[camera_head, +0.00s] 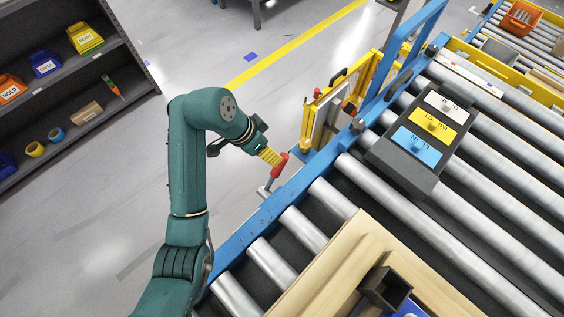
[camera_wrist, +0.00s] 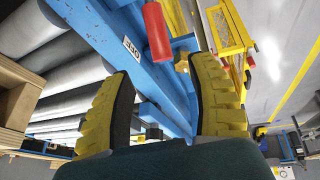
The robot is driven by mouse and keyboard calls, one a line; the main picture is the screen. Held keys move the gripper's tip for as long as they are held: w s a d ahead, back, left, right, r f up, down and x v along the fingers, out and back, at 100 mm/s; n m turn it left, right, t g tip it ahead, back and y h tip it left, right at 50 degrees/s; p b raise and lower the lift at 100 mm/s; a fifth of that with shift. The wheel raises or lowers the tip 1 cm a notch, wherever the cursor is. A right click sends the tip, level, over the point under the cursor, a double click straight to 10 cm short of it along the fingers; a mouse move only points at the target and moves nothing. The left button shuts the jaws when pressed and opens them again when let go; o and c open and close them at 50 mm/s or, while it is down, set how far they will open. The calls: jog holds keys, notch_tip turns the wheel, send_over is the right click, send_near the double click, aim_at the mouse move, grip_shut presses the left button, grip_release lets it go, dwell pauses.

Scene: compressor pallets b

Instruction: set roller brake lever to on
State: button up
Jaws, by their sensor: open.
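The roller brake lever has a red grip (camera_head: 279,164) on a grey arm beside the blue conveyor rail in the head view. The red grip (camera_wrist: 157,33) also shows at the top middle of the wrist view, ahead of and between the finger lines. My gripper (camera_head: 272,158) is beside the red grip in the head view. In the wrist view its yellow ribbed fingers (camera_wrist: 160,100) are wide apart with nothing between them. I cannot tell from the head view whether a finger touches the grip.
The blue rail (camera_head: 250,228) and rollers (camera_head: 385,185) lie right of my arm. A wooden pallet (camera_head: 335,265) sits on the rollers, near a dark box with coloured labels (camera_head: 418,145). A yellow-framed gate (camera_head: 335,110) stands beyond the lever. Open floor lies left, before a shelf (camera_head: 75,60).

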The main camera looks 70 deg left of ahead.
aim_at(273, 178)
jog(key=b+x, duration=0.2)
jog(key=x, duration=0.8)
jog(key=shift+w, duration=0.1)
grip_shut()
